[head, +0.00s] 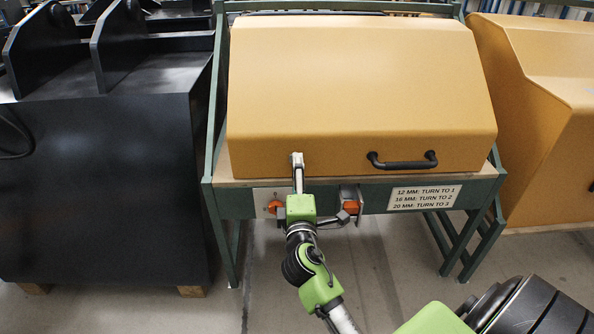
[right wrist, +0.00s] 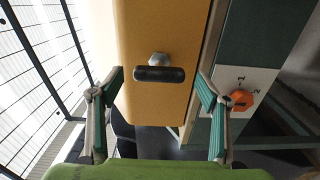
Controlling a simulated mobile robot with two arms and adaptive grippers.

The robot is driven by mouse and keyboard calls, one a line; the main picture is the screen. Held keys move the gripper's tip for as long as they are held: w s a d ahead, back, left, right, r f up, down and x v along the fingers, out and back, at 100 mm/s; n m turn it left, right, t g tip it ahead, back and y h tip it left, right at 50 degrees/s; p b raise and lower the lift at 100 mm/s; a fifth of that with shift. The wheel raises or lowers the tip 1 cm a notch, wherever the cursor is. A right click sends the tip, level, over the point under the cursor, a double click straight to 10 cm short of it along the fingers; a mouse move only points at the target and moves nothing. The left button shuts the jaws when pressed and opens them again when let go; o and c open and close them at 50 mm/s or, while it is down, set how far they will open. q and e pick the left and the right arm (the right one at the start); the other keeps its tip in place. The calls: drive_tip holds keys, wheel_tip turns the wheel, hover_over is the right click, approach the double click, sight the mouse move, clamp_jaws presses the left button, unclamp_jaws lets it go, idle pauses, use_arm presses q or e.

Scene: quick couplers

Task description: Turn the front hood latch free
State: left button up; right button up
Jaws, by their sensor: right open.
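The front hood latch, a black T-handle (right wrist: 158,76) on a metal hub, shows in the right wrist view on the face of the yellow hood (head: 360,90). Its bar lies across the picture, with its ends toward my two fingers. My right gripper (right wrist: 159,88) is open, with one finger on either side of the handle and visible gaps to both ends. In the head view my right gripper (head: 298,160) is in front of the hood's lower left face and hides the latch. My left gripper is in neither view.
A black bar handle (head: 402,161) is on the hood. An orange dial (right wrist: 240,100) with numbers is on the green frame (right wrist: 236,50); an orange part (head: 352,207) sits right of my gripper. A sign (head: 424,197) is further right. A dark cabinet (head: 105,180) stands left.

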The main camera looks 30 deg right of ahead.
drive_tip(key=v, duration=0.8)
drive_tip(key=shift+s, duration=0.3)
drive_tip(key=shift+a, duration=0.1)
